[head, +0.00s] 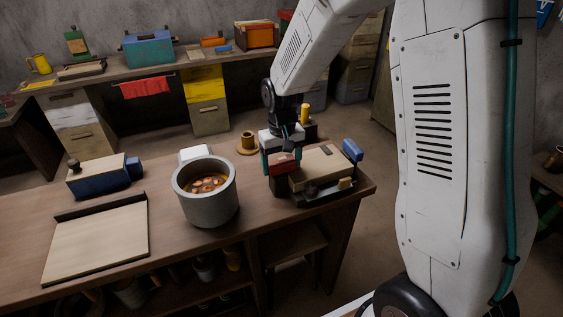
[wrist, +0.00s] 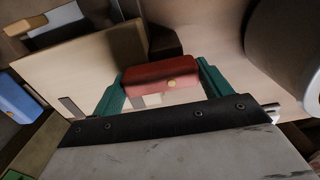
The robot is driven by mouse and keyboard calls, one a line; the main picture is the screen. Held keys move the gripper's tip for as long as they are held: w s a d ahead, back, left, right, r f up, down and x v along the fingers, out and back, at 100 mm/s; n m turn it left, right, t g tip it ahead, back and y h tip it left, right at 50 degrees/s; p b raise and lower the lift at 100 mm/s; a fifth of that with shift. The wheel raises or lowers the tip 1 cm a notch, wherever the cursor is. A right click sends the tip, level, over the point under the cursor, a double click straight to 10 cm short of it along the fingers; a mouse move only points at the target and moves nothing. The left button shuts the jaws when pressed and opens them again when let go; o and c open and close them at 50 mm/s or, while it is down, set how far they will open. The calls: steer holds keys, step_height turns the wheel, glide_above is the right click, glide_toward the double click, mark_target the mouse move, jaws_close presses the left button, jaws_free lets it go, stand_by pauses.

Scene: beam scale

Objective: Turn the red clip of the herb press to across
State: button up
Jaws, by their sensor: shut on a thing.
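The herb press (head: 318,170) stands at the right end of the workbench, with a pale wooden top and a dark base. Its red clip (head: 281,163) is on its left side, under my arm. In the wrist view the red clip (wrist: 161,72) lies between the two green fingers of my gripper (wrist: 160,80), one at each end of it. My gripper is shut on the red clip. The press's pale board (wrist: 75,65) fills the left of the wrist view. Part of the clip's underside and its mount are hidden.
A grey pot (head: 207,200) of soup stands left of the press, close to my gripper; its side (wrist: 285,60) shows in the wrist view. A blue block (head: 352,150) sits at the press's far right. A pale board (head: 98,240) and a blue-and-wood box (head: 100,178) are further left.

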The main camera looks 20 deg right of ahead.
mark_target(281, 162)
stand_by(0.4)
steer(key=o, duration=1)
step_height(281, 162, up, 8)
steer(key=shift+f, duration=0.1)
